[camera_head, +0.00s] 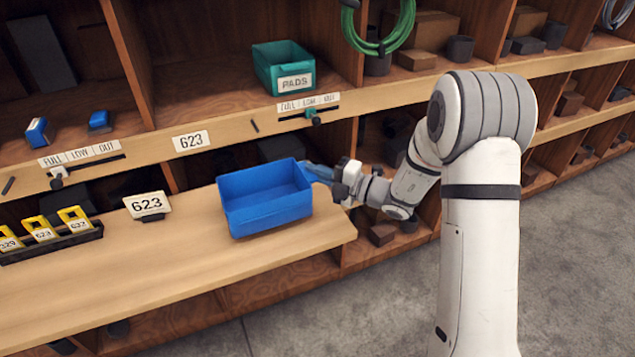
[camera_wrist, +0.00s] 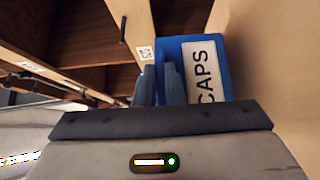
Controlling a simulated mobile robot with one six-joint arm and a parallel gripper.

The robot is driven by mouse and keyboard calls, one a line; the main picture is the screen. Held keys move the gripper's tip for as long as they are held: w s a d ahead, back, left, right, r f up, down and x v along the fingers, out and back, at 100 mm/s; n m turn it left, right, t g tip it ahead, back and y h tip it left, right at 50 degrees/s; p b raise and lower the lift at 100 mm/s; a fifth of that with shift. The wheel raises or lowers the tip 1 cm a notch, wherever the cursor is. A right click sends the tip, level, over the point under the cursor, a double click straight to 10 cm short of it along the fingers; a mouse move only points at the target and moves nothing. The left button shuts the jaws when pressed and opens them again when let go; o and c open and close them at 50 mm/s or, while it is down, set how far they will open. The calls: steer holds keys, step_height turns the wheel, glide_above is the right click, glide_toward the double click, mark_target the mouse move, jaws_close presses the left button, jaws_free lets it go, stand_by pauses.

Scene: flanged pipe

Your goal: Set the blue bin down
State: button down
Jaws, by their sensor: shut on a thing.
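The blue bin (camera_head: 265,205) is an empty-looking open box, roughly level, over the right part of the wooden bench (camera_head: 150,270). I cannot tell whether its base touches the bench. My gripper (camera_head: 320,174) is at the bin's right end and shut on it. In the wrist view the bin (camera_wrist: 192,50) shows a white label reading CAPS, and my gripper's fingers (camera_wrist: 164,84) are at its edge. The bin's underside is hidden.
A white 623 sign (camera_head: 148,204) stands left of the bin. A dark tray (camera_head: 50,240) with yellow tags lies farther left. A teal PADS bin (camera_head: 284,68) sits on the shelf above. The bench's front left is clear.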

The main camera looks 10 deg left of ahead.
steer(key=shift+f, duration=1.55)
steer(key=c, duration=1.5)
jaws_free()
